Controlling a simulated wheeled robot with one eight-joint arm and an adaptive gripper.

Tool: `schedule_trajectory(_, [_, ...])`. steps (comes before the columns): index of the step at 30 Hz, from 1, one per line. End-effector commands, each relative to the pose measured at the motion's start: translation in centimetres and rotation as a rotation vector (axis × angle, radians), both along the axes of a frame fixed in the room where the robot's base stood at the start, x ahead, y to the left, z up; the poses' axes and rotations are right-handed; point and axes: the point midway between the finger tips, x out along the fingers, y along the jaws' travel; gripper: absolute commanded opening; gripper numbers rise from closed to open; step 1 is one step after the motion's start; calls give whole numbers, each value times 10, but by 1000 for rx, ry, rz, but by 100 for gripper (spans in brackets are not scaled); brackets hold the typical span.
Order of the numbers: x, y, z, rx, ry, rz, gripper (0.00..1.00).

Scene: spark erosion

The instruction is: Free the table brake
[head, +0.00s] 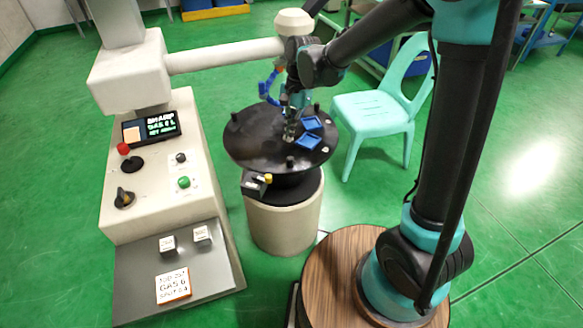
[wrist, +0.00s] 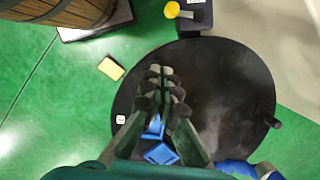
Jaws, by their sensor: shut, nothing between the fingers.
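A round black table (head: 262,152) stands on a pale drum. At its near edge sits a dark block (head: 254,187) with a yellow-tipped lever (head: 268,178), which I take for the table brake. The wrist view shows the yellow knob (wrist: 172,10) and its block (wrist: 195,18) at the top, beyond the table rim. My gripper (head: 289,134) is shut and empty over the table, pointing down. In the wrist view its fingertips (wrist: 162,85) lie together, apart from the knob. The knob is unobstructed in both views.
Two blue pieces (head: 311,123) lie on the table beside my gripper. Dark posts (head: 235,117) stand up near its rim. A console (head: 155,185) with a red knob stands left, its pale beam crossing above. A turquoise chair (head: 372,108) stands behind right.

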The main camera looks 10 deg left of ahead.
Motion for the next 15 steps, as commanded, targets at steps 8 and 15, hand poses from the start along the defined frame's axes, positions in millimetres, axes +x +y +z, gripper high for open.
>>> schedule_trajectory(8, [-3, 20, -1, -16, 32, -18, 0])
schedule_trajectory(15, [-3, 19, -1, -16, 31, -19, 0])
